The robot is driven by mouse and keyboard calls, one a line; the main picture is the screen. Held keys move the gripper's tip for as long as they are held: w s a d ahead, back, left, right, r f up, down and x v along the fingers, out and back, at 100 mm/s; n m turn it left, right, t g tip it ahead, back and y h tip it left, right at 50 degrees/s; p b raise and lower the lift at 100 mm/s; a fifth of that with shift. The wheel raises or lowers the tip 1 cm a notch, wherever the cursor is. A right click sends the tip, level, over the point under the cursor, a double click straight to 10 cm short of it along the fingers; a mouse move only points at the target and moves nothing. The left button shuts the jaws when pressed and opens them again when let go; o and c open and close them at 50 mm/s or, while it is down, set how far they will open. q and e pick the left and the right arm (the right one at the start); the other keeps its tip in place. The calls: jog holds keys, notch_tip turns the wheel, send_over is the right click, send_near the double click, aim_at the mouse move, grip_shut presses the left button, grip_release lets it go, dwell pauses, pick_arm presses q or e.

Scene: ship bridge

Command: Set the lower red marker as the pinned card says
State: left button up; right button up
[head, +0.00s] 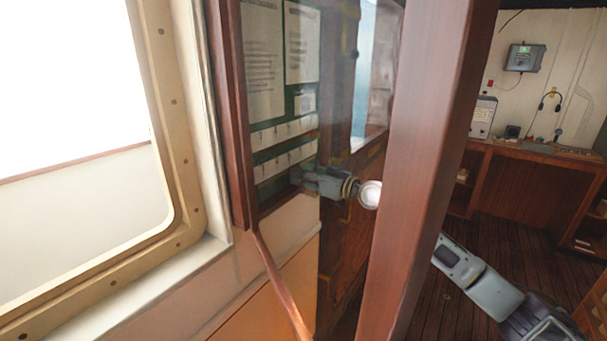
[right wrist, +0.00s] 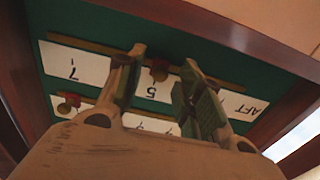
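In the right wrist view, upside down, a green board carries a white scale strip (right wrist: 75,67) with "7", "5" and "AFT". The lower red marker (right wrist: 159,72) sits on its rail near the 5. My right gripper (right wrist: 164,62) is open, its fingers on either side of this marker with gaps visible. In the head view the right gripper (head: 306,178) shows through glass beside the lower strip (head: 286,160). A second red marker (right wrist: 68,104) is near the other strip's 7. A small card (head: 304,102) is on the board; its writing is unreadable. My left gripper is out of view.
A glazed door with a thick wooden frame (head: 425,150) stands open in front of my right arm. Larger papers (head: 262,60) hang above the strips. A window (head: 80,150) is at left. A wooden counter (head: 540,152) with equipment stands at the back right.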

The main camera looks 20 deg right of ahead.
grip_shut()
dwell(0.5)
